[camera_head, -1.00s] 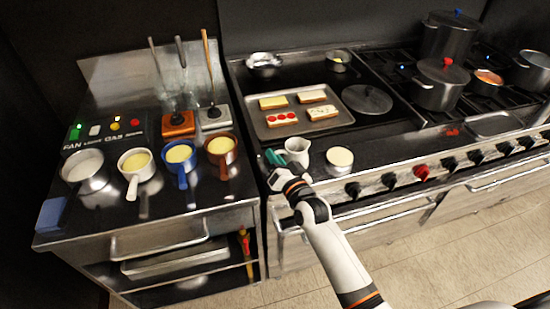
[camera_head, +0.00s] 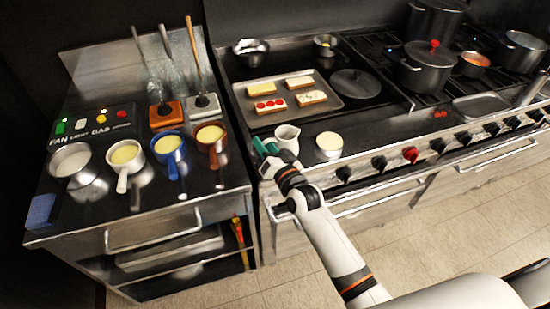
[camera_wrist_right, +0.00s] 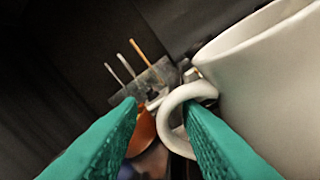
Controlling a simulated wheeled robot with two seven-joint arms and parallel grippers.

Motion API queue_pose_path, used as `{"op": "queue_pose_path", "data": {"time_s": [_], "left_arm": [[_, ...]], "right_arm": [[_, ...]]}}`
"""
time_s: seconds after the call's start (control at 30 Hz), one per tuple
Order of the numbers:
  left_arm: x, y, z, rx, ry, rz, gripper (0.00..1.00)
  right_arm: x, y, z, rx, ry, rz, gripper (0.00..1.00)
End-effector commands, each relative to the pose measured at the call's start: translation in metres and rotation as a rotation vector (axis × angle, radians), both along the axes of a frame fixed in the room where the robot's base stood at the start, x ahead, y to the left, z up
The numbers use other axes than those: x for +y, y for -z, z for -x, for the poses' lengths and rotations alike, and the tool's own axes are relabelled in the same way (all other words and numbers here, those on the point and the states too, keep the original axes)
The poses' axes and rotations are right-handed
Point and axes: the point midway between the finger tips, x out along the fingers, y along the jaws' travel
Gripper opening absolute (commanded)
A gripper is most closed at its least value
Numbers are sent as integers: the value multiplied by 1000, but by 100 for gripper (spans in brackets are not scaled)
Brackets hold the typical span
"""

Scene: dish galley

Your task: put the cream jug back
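The cream jug (camera_head: 288,137) is white and stands upright on the front strip of the stove top. It fills the right of the wrist view (camera_wrist_right: 275,85), with its looped handle (camera_wrist_right: 166,122) toward my fingers. My right gripper (camera_head: 265,148) is at the jug's left side in the head view. Its two teal fingers (camera_wrist_right: 160,135) are apart, with the handle's outer curve between them. The right finger overlaps the loop; I cannot tell whether it touches. My left gripper is not in view.
A pale-topped round pot (camera_head: 329,145) stands just right of the jug. A tray (camera_head: 335,101) of toasts lies behind. Several handled pots, including a blue one (camera_head: 170,153), stand on the left counter. Stove knobs (camera_head: 410,155) line the front edge.

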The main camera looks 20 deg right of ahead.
Motion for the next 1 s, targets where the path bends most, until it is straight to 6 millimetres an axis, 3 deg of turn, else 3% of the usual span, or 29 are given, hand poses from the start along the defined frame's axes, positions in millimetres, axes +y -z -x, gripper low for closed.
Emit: {"op": "queue_pose_path", "data": {"time_s": [0.5,0.7,1.0], "left_arm": [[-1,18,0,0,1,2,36],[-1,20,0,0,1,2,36],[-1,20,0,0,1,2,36]], "right_arm": [[-21,4,97,5,0,2,32],[-24,2,112,3,0,2,32],[-25,6,113,12,0,7,32]]}}
